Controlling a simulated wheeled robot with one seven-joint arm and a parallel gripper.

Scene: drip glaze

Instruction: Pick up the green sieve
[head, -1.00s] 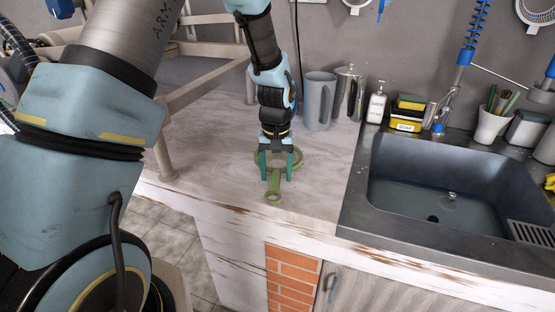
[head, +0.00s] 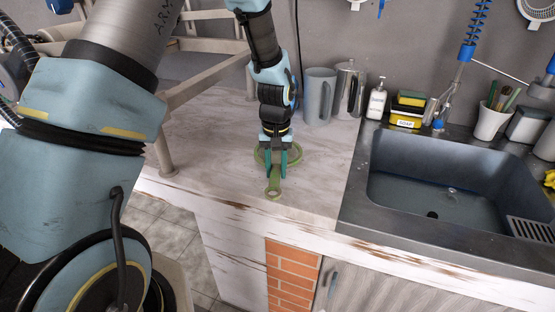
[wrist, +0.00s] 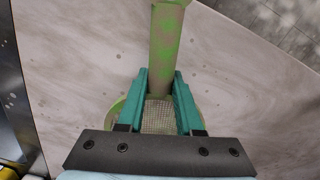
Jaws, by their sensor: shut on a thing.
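The green sieve lies on the pale worn countertop, its handle (head: 274,187) pointing toward the front edge and its round rim (head: 297,154) behind my gripper's fingers. My gripper (head: 276,176) points down over it, its teal fingers shut on the sieve where the handle meets the rim. In the wrist view the fingers (wrist: 161,78) stand on either side of the green handle (wrist: 166,38), and the mesh (wrist: 158,113) shows between them. The head view does not show clearly whether the sieve touches the counter.
A grey pitcher (head: 319,95) and a metal jug (head: 350,90) stand behind my gripper. A soap bottle (head: 377,101) and stacked sponges (head: 408,104) stand at the back. The sink (head: 440,190) is to the right. The countertop (head: 215,150) left of the sieve is clear.

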